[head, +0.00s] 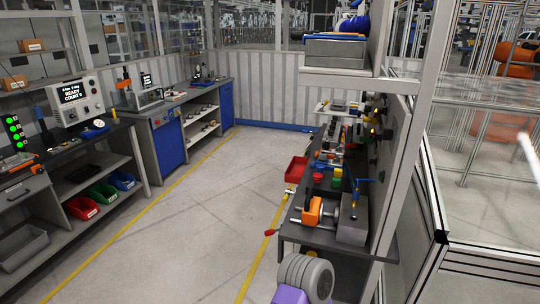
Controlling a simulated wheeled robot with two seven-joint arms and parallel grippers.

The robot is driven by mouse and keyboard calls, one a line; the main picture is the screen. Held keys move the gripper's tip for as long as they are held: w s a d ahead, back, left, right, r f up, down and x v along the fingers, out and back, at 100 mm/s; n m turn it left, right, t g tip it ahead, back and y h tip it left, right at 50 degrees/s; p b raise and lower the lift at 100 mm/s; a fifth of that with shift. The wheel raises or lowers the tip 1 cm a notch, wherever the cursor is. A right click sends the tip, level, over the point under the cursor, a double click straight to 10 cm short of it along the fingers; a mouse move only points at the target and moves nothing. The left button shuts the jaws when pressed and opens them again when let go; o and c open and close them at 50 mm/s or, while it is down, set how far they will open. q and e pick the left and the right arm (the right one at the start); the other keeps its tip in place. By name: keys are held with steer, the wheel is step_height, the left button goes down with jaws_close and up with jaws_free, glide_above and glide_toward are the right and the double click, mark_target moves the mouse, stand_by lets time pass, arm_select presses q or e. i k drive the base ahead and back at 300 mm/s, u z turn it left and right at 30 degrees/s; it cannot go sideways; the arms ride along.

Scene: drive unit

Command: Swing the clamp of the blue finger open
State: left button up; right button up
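A small blue part (358,184) with thin arms stands over a grey block (353,219) on the right-hand bench. It is too small to tell whether it is the blue finger or whether a clamp on it is open or shut. An orange clamp-like part (313,210) sits left of the grey block, with a metal rod beside it. A red-tipped lever (270,232) sticks out past the bench's left edge. Neither of my grippers shows in the head view.
The dark right-hand bench (300,236) holds several small tools and parts farther back, with a red bin (297,169) at its left side. Frame posts and a wall panel close off its right. Open floor (190,220) lies left, up to workbenches with bins.

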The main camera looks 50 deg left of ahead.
mark_target(353, 155)
steer(key=u, duration=1.05)
steer(key=i, duration=1)
